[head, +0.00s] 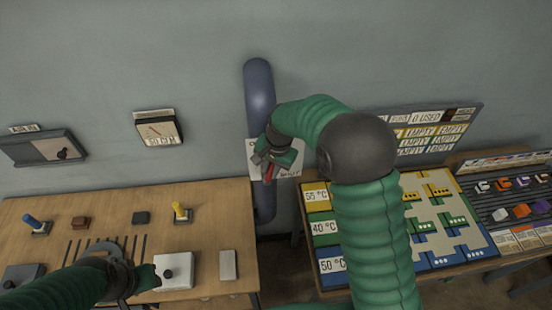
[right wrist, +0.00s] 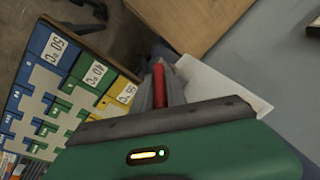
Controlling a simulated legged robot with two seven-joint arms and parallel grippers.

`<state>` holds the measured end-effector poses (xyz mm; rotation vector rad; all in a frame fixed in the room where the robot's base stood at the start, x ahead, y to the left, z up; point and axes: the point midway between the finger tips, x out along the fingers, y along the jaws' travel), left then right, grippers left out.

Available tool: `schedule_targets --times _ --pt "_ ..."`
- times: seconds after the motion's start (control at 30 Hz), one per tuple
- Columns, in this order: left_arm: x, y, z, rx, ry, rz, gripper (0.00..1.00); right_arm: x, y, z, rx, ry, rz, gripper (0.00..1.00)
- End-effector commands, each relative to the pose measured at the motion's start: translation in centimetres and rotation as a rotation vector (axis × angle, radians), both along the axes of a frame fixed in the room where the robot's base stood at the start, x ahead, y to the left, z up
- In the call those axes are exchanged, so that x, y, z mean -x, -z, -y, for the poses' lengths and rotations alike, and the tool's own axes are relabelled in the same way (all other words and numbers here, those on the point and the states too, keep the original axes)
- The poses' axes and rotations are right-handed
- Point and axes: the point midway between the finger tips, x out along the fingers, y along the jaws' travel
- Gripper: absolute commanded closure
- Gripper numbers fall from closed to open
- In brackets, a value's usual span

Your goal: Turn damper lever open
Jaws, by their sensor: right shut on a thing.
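The damper lever is red (head: 268,173) and sits at the blue-grey vertical pipe (head: 260,88) on the wall, in front of a white card (head: 289,170) reading "SHUT" at its lower right. The card's upper left label is mostly hidden by my right arm. My right gripper (head: 266,162) is shut on the red lever; in the right wrist view the lever (right wrist: 158,82) shows between the fingers (right wrist: 160,88), with the white card (right wrist: 215,85) behind.
The wooden table (head: 110,200) at left carries blue and yellow levers, small blocks and a slotted grille. A colour-coded board (head: 440,215) with temperature labels stands at right, near a tray of coloured pieces (head: 515,205). A gauge (head: 158,129) hangs on the wall.

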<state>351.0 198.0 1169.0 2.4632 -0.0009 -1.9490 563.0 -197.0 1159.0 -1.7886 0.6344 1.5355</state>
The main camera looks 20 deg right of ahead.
Motion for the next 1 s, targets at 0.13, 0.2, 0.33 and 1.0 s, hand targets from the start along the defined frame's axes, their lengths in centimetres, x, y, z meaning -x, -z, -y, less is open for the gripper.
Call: schedule_targets --times 0.13,0.2,0.33,1.0 --pt "0.0 -2.0 0.0 0.0 0.0 0.0 0.64 -0.2 -0.4 -0.7 0.098 -0.005 -0.025 1.0" --pt "0.0 -2.3 0.0 0.0 0.0 0.0 0.64 -0.2 -0.3 -1.0 0.134 -0.006 -0.034 1.0" --pt "0.0 -2.6 0.0 0.0 0.0 0.0 0.64 -0.4 -0.2 -1.2 0.185 -0.004 -0.046 1.0" --pt "0.0 -3.0 0.0 0.0 0.0 0.0 0.64 -0.6 -0.3 -1.4 0.237 0.0 -0.052 0.82"
